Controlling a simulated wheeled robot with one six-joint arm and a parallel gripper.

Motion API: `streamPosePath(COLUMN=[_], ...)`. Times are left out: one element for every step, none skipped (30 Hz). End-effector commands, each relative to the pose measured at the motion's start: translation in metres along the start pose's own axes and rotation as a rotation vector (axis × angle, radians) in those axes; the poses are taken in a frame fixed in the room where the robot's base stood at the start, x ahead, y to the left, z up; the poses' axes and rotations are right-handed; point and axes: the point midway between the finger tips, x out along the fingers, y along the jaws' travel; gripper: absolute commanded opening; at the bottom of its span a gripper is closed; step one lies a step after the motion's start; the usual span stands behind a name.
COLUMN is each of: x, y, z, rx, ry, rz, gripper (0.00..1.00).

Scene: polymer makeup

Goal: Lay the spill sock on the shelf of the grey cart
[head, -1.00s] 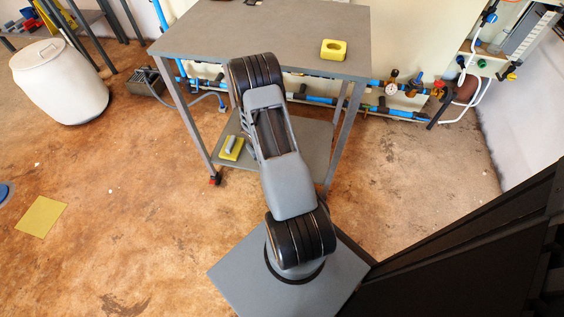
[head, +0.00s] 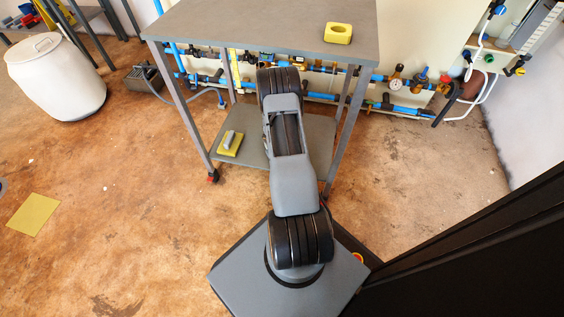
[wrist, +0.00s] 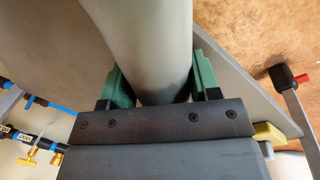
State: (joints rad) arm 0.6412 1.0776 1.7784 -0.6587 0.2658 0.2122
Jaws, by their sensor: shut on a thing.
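The grey cart has a flat top (head: 250,35) and a lower shelf (head: 255,150). In the wrist view my gripper (wrist: 160,85), with green fingers, is shut on a thick, pale grey-green roll, the spill sock (wrist: 147,40). The sock runs up out of the picture between the fingers. The cart's grey shelf (wrist: 235,85) shows behind and beside it; whether they touch I cannot tell. In the head view my arm hides the gripper and sock, reaching into the space between the cart's top and lower shelf.
A yellow block with a grey handle (head: 230,143) sits at the lower shelf's left end. A yellow ring-like block (head: 338,33) is on the top. Cart legs (head: 193,120) flank the opening. Pipes and valves (head: 395,84) line the wall behind. A white drum (head: 57,78) stands left.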

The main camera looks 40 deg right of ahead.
Motion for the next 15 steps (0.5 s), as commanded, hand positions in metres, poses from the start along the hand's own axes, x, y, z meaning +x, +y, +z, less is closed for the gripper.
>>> streamPosePath(x=[0.0047,0.0042,0.0031,0.0025,0.0023,0.0023,0.0023,0.0025,0.0031,0.0040,0.0050,0.0064,0.0073,0.0065,0.0059], y=[-0.0003,-0.0002,0.0000,0.0002,0.0002,0.0001,0.0001,0.0001,-0.0001,-0.0002,-0.0004,-0.0007,-0.0009,-0.0009,-0.0009], z=[-0.0010,-0.0011,-0.0012,-0.0012,-0.0011,-0.0011,-0.0011,-0.0011,-0.0010,-0.0010,-0.0010,-0.0010,-0.0010,-0.0007,-0.0006], rx=[0.001,0.001,0.001,0.002,0.002,0.002,0.002,0.002,0.002,0.002,0.002,0.002,0.002,0.002,0.001], ry=[0.002,0.003,0.003,0.003,0.003,0.003,0.003,0.003,0.003,0.003,0.003,0.003,0.002,0.002,0.002], rz=[0.001,0.001,0.001,0.001,0.001,0.001,0.001,0.001,0.001,0.001,0.001,0.001,0.001,0.001,0.000], gripper=[0.00,0.00,0.00,0.00,0.00,0.00,0.00,0.00,0.00,0.00,0.00,0.00,0.00,0.58,0.62])
